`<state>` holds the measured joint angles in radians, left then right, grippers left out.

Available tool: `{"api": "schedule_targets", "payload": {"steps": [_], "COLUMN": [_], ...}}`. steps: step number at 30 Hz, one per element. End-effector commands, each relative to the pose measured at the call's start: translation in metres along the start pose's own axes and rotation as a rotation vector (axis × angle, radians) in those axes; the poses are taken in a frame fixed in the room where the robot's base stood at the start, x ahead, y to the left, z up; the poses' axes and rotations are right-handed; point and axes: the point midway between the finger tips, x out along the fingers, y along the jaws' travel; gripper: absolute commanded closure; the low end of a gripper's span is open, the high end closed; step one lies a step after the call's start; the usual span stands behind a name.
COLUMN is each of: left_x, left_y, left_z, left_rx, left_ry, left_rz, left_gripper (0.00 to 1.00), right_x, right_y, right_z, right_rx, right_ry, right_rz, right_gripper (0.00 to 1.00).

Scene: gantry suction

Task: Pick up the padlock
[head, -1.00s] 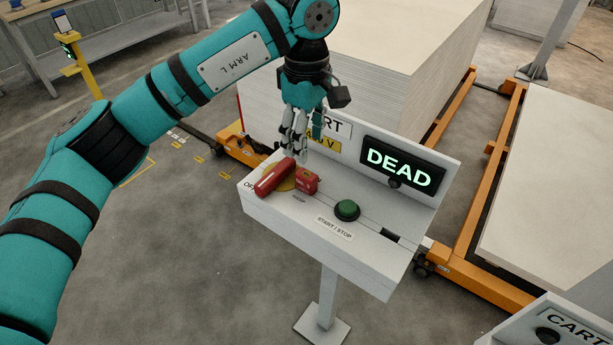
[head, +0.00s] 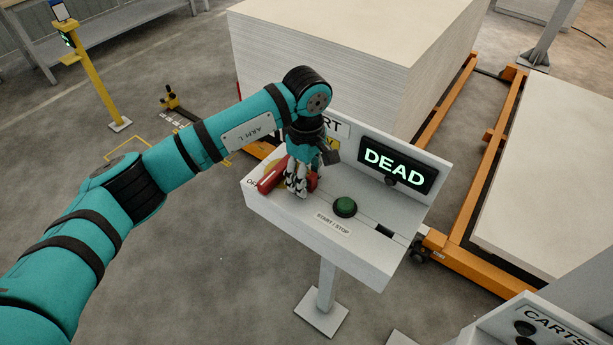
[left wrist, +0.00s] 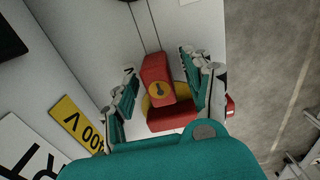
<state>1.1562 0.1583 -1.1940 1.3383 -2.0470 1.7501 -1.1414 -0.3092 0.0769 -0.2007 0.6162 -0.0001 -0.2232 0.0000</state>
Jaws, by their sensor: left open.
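The padlock (head: 312,182) is a small red block on the sloped top of the white console, largely hidden behind my fingers in the head view. In the left wrist view the padlock (left wrist: 153,70) shows a yellow round mark with a dark keyhole shape. My left gripper (head: 298,188) is open and low over the console top. In the left wrist view its fingers (left wrist: 162,90) stand on either side of the padlock, with gaps visible between. I cannot tell whether a fingertip touches it. My right gripper is not in view.
A red handle (head: 270,178) lies beside the padlock over a yellow disc. The console (head: 300,232) also carries a green button (head: 345,207) and a display reading DEAD (head: 396,170). A tall board stack (head: 330,75) stands behind. Open floor lies left of the console.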

Motion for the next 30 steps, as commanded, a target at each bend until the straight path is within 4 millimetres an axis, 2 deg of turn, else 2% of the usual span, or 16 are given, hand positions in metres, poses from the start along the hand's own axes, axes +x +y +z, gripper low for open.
{"api": "schedule_targets", "payload": {"steps": [3, 15, 25, 30], "left_x": [0.000, 0.000, -0.003, -0.023], "left_y": [0.000, 0.000, 0.001, 0.002], "left_z": [0.000, 0.000, 0.000, -0.001], "left_rx": [0.000, 0.000, 0.000, 0.000], "left_ry": [0.000, 0.000, 0.001, 0.003], "left_rz": [0.000, 0.000, 0.002, 0.006], "left_gripper": [0.48, 1.00, 1.00, 1.00], "right_x": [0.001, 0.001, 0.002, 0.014], "right_y": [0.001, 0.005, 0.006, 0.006], "right_z": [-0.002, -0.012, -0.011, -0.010], "right_rx": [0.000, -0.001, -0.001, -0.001], "right_ry": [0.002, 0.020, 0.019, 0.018], "right_rz": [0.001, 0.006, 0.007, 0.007], "right_gripper": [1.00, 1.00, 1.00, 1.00]}}
